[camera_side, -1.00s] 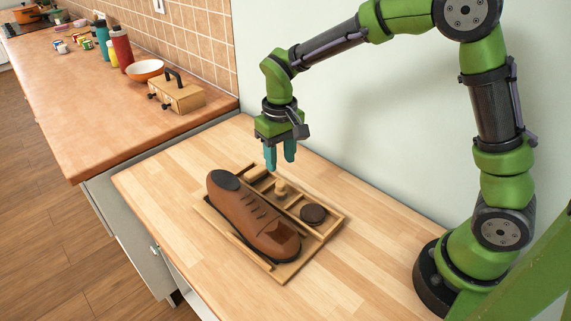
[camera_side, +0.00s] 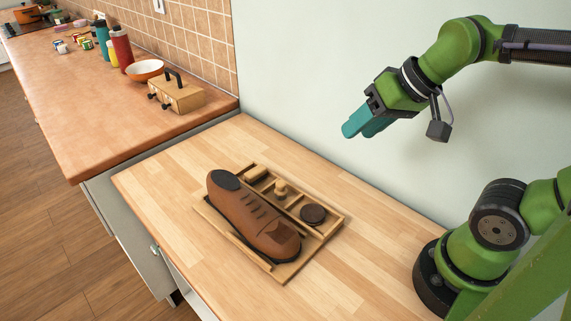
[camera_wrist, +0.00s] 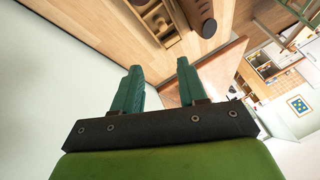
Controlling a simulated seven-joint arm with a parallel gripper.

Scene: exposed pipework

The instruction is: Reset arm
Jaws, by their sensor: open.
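My gripper (camera_side: 362,124) is raised above the right part of the wooden table in the side view, beside the pale wall, tilted with its teal fingers pointing left and down. In the wrist view my gripper (camera_wrist: 158,80) shows its two fingers apart with nothing between them. A brown shoe (camera_side: 252,217) lies in a wooden tray (camera_side: 292,271) on the table, well below and left of the gripper. The tray also holds a round dark tin (camera_side: 313,214), a small wooden knobbed piece (camera_side: 281,189) and a brush-like block (camera_side: 257,173) in its compartments.
The light wooden table (camera_side: 350,275) is bare around the tray. A tiled-back counter (camera_side: 90,110) at left carries a wooden box with a black handle (camera_side: 177,95), an orange bowl (camera_side: 145,70) and several bottles. The wall stands behind the table.

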